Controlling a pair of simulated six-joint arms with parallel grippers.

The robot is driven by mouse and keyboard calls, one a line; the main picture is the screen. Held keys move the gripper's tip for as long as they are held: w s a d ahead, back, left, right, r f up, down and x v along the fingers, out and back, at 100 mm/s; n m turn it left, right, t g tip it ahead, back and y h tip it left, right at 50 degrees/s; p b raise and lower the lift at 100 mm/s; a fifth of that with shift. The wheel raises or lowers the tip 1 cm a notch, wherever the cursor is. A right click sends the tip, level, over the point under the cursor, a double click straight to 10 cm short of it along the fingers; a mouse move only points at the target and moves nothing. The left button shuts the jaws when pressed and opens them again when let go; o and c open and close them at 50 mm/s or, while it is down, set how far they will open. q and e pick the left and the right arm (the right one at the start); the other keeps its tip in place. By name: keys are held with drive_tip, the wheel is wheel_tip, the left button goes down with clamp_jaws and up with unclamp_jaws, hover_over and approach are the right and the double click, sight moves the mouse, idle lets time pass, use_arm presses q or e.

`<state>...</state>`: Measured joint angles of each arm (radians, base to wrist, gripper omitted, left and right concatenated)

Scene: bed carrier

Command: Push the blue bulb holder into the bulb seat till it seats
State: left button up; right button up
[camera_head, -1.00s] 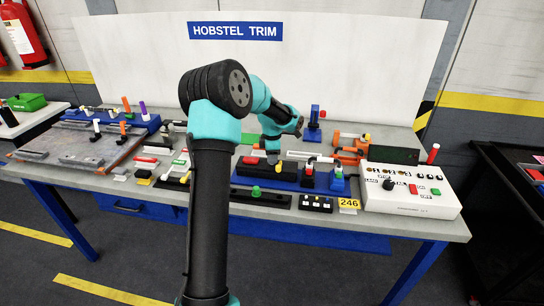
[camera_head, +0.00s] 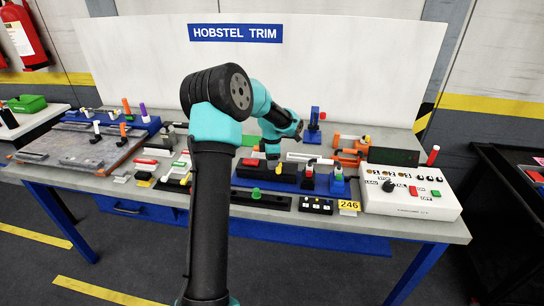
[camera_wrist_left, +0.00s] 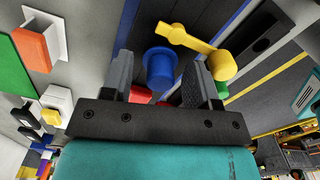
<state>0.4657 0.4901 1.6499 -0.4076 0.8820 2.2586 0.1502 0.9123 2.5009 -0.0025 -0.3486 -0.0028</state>
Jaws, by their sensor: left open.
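In the left wrist view a blue round flanged piece (camera_wrist_left: 161,70), which looks like the bulb holder, shows between the fingers of my left gripper (camera_wrist_left: 159,60). The fingers stand apart on either side of it, and I cannot tell whether they touch it. In the head view my left gripper (camera_head: 272,154) points down over the long fixture in the middle of the table, its fingertips too small to make out. I cannot pick out the bulb seat with certainty. My right gripper is not in view.
A yellow lever-like part (camera_wrist_left: 196,42) lies close to the right finger in the left wrist view. In the head view a white control box (camera_head: 410,192) stands at the right and a grey board (camera_head: 75,148) at the left. Several small coloured parts crowd the table between.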

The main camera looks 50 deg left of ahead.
use_arm(q)
wheel_tip(320, 180, up, 17)
drive_tip(key=shift+r, duration=0.2)
idle(0.5)
idle(0.5)
drive_tip(key=shift+f, duration=0.1)
drive_tip(key=shift+c, duration=1)
drive_tip(key=shift+m, duration=0.7)
wheel_tip(320, 180, down, 8)
clamp_jaws()
drive_tip(key=shift+f, duration=0.15)
drive_tip(key=shift+f, duration=2.85)
